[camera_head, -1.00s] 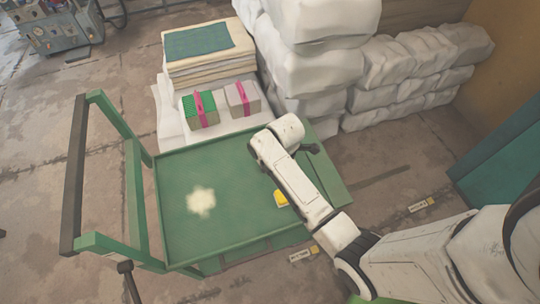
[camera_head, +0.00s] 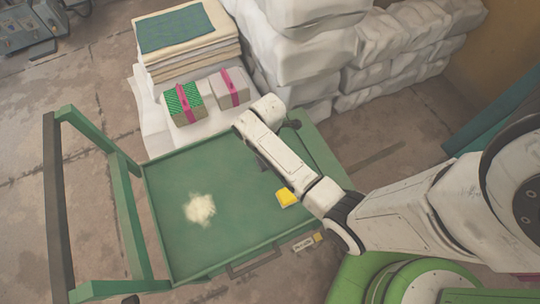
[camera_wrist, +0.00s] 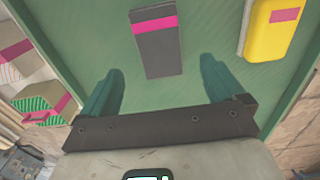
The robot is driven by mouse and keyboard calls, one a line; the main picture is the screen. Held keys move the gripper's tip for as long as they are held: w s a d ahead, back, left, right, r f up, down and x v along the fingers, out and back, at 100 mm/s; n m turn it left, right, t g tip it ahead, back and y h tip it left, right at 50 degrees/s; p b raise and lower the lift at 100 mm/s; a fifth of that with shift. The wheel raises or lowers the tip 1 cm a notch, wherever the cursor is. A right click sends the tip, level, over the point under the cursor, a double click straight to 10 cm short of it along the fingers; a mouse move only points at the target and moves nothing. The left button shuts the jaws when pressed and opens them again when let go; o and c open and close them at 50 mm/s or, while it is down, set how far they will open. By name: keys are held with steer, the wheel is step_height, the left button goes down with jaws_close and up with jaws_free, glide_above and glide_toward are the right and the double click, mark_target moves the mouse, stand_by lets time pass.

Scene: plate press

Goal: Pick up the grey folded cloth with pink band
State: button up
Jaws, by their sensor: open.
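In the wrist view, a flat dark grey folded cloth (camera_wrist: 159,48) with a pink band across it lies on the green cart top (camera_wrist: 80,22). My gripper (camera_wrist: 163,66) is open, with its teal fingers spread to either side of the cloth's near end. The cloth lies between and beyond the fingertips; I cannot tell the height gap. In the head view my arm hides this cloth. A lighter grey bundle (camera_head: 217,92) with a pink band sits on the white stack behind the cart, beside a green-topped banded bundle (camera_head: 180,99).
A yellow item (camera_wrist: 272,28) lies on the cart right of the cloth; the head view shows it too (camera_head: 287,198). A pale patch (camera_head: 200,209) marks the cart top. The cart's handle frame (camera_head: 122,195) rises at left. White sacks (camera_head: 310,45) are piled behind.

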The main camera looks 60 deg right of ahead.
steer(key=shift+s+d+f+b, duration=0.15)
steer(key=shift+f+b, duration=0.1)
steer(key=shift+f, duration=1.3)
steer(key=shift+s+d+f+b, duration=0.15)
steer(key=shift+f+b, duration=0.1)
steer(key=shift+f, duration=1.25)
steer(key=shift+w, duration=0.1)
steer(key=c, duration=1.1)
steer(key=shift+r, duration=0.55)
step_height(320, 180, up, 3)
steer(key=shift+f+p, duration=0.2)
steer(key=shift+p, duration=0.35)
steer(key=s+r, duration=0.2)
steer(key=s+a+r+p, duration=0.1)
steer(key=s+r, duration=0.1)
steer(key=shift+s+a+r, duration=0.1)
steer(key=shift+a+r, duration=0.1)
steer(key=shift+r, duration=0.15)
steer(key=s+a+r, duration=0.1)
steer(key=s, duration=0.2)
steer(key=s+a+r, duration=0.1)
steer(key=s+r, duration=0.1)
steer(key=s, duration=0.1)
steer(key=s+a+r+p, duration=0.1)
steer(key=s, duration=0.2)
steer(key=shift+a+r, duration=0.1)
steer(key=shift+r, duration=0.2)
steer(key=shift+c, duration=0.2)
